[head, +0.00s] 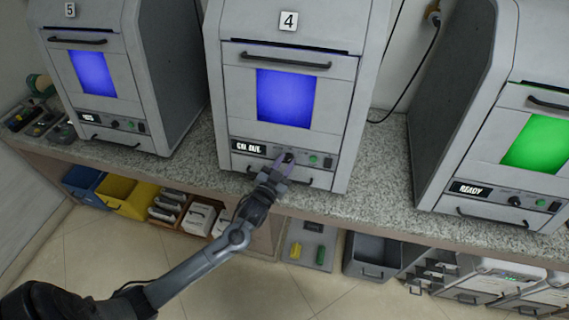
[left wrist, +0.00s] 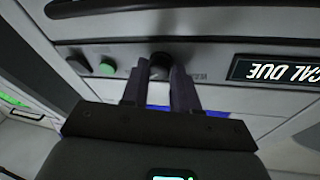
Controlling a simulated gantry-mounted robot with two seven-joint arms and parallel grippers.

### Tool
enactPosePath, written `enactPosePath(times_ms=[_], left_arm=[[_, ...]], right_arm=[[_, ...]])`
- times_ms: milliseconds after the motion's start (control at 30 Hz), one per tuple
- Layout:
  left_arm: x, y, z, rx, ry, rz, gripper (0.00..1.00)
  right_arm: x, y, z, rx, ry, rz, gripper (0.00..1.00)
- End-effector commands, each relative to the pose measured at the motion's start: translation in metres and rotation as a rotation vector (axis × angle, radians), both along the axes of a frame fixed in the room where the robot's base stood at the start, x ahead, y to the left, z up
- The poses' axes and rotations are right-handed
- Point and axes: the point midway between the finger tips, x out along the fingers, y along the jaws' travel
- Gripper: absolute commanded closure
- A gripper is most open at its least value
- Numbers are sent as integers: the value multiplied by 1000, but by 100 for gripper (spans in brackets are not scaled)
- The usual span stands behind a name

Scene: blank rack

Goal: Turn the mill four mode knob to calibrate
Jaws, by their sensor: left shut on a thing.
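Mill four (head: 345,75) stands in the middle of the counter in the head view, marked with a "4" plate and a lit blue window. Its display (head: 248,148) reads "CAL DUE". Its dark mode knob (head: 289,156) is on the front strip, right of the display; it also shows in the left wrist view (left wrist: 160,62), which sees the panel upside down. My left gripper (head: 283,165) has its two fingers closed on either side of the knob. The knob's pointer is hidden, so its setting cannot be told. My right gripper is not in view.
A green button (head: 313,160) sits right of the knob. Mill five (head: 100,75), with a blue window, stands left; another mill with a green window (head: 535,145) reading "READY" stands right. Bins, including a yellow one (head: 128,198), sit below the speckled counter (head: 390,165).

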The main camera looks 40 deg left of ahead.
Motion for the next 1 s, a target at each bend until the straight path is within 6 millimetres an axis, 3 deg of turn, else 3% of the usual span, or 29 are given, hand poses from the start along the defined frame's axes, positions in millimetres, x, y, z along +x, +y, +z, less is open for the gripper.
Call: enactPosePath(times_ms=[1000], left_arm=[[3, -7, -2, -725, -359, 178, 100]], right_arm=[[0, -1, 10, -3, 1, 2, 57]])
